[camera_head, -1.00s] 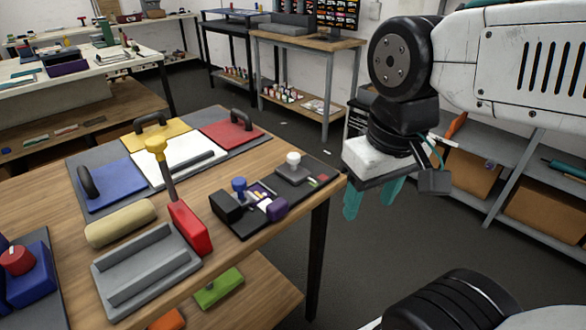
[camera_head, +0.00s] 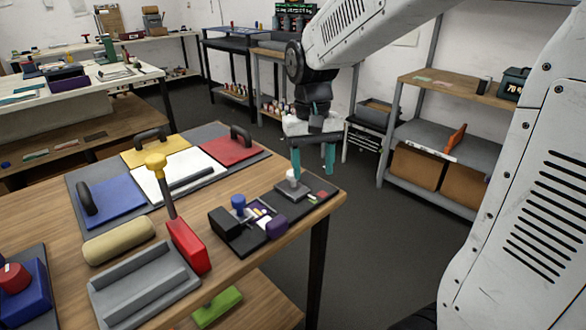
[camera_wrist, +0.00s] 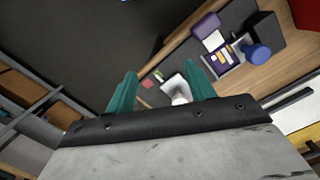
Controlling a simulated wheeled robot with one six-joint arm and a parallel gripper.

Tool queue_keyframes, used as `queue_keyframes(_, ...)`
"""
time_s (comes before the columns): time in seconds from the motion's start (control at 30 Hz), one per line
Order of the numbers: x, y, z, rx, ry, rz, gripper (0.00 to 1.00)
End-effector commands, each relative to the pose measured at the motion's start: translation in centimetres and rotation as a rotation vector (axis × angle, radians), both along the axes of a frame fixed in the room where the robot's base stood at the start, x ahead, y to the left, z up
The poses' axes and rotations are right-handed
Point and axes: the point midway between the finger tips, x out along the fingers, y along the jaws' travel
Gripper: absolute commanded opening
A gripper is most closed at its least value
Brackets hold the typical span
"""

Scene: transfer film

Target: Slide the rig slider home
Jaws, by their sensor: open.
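The rig is a long black base (camera_head: 312,199) at the right edge of the wooden table. A grey slider plate (camera_head: 290,193) with a white knob (camera_head: 292,181) sits near its far right end. The rig also carries a blue knob (camera_head: 238,202), a purple block (camera_head: 276,227) and a black block (camera_head: 224,216). My gripper (camera_head: 313,170) is open, its teal fingers pointing down above the slider end.
A yellow-handled red tool (camera_head: 188,245), a grey tray (camera_head: 143,288) and a tan roll (camera_head: 118,240) stand left of the rig. Behind them lies a board with blue, white, yellow and red panels (camera_head: 225,150). Open floor lies right of the table; shelves (camera_head: 450,90) stand beyond.

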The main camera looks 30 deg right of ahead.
Motion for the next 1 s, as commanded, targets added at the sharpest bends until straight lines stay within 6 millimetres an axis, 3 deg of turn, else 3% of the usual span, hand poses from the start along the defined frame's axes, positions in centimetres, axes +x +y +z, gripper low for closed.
queue_keyframes(0.03,2.3,-0.2,-0.8,-0.002,0.006,-0.030,0.54)
queue_keyframes(0.17,7.1,-0.6,-1.8,-0.010,-0.015,-0.111,0.54)
queue_keyframes(0.27,10.4,-0.8,-1.4,-0.015,-0.062,-0.179,0.54)
queue_keyframes(0.3,11.4,-0.8,-0.4,-0.015,-0.094,-0.209,0.54)
queue_keyframes(0.47,11.5,-0.8,-1.2,-0.017,-0.104,-0.257,0.54)
queue_keyframes(0.8,11.4,-0.8,-6.4,-0.017,-0.103,-0.255,0.54)
queue_keyframes(1.0,11.4,-0.8,-7.9,-0.017,-0.105,-0.255,0.54)
